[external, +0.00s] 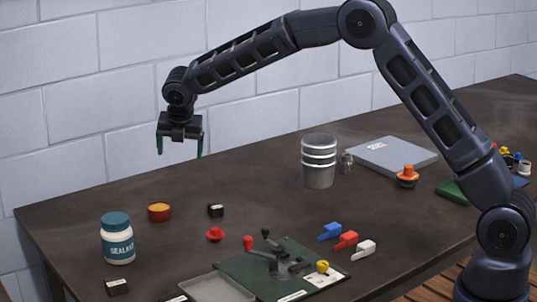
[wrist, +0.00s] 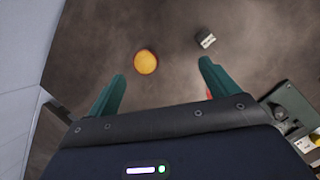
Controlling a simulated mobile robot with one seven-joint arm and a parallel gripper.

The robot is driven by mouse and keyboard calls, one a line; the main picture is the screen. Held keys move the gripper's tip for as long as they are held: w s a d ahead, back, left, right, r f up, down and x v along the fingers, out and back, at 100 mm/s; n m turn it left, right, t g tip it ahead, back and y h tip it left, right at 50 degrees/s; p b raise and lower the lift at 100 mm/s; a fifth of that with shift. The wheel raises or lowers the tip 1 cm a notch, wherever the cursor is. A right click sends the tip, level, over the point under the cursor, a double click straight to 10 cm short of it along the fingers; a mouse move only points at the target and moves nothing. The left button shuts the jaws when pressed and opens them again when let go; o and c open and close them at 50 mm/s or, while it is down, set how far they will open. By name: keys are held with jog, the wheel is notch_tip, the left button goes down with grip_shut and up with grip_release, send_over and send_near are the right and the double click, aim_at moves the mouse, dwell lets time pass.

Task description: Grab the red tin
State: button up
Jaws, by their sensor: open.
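The red tin (external: 159,212) is a small round tin with a yellow-orange top. It stands on the dark table towards the left in the external view. In the wrist view the round orange top (wrist: 146,62) shows beyond the fingertips, between them and nearer the left one. My gripper (external: 180,151) is open and empty, pointing down, well above the table and up from the tin in the picture. Its two green fingers also show spread apart in the wrist view (wrist: 163,68).
A white jar with a teal lid (external: 117,240) stands left of the tin. A small black block (external: 215,210) and a red knob (external: 215,234) lie right of it. A green board with levers (external: 235,268) is in front. A metal cup (external: 318,162) stands behind. Bare table surrounds the tin.

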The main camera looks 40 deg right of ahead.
aim_at(158, 208)
jog(key=w+a+f+n, duration=0.3)
jog(key=a+f, duration=0.3)
jog(key=f, duration=0.3)
jog(key=x, duration=1)
jog(key=shift+s+a+f, duration=0.1)
jog(key=shift+s, duration=0.05)
jog(key=c, duration=1.2)
